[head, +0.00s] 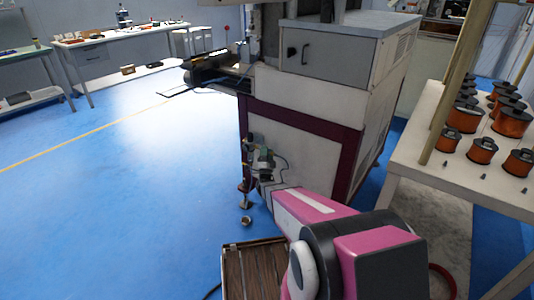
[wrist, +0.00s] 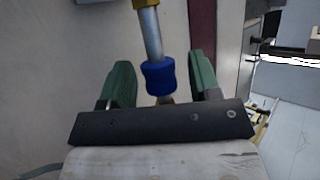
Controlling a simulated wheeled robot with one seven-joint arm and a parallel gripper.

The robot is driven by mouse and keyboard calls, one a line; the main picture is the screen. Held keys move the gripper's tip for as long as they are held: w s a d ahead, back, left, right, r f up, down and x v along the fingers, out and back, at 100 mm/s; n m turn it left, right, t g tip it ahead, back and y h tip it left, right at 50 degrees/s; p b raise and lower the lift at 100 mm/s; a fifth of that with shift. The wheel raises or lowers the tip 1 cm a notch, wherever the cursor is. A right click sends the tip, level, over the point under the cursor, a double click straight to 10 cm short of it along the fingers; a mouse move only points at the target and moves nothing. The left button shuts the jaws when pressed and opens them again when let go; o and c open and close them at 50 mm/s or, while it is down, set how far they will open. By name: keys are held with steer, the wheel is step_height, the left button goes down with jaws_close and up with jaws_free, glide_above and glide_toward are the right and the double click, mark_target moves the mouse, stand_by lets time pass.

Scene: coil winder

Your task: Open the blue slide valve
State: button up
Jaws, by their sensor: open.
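The blue slide valve (wrist: 158,78) is a short blue collar on a grey metal pipe (wrist: 150,34), with brass fittings above and below it, in the wrist view. My gripper (wrist: 161,65) is open, with one green finger to the left of the valve and one to the right. Gaps show between the valve and both fingers in that view; the depth between them is hard to judge. In the head view my gripper (head: 259,158) is at the machine's lower front corner, and the valve cannot be made out there.
The pale machine (head: 305,125) with dark red trim stands directly behind my gripper. A table (head: 425,160) with several copper coils is at right. A brown slatted platform (head: 252,272) lies at the bottom. Open blue floor is at left.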

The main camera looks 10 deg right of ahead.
jaws_close()
steer(key=shift+w+a, duration=0.8)
steer(key=shift+w, duration=0.2)
jaws_free()
steer(key=v, duration=1.1)
steer(key=shift+r, duration=0.1)
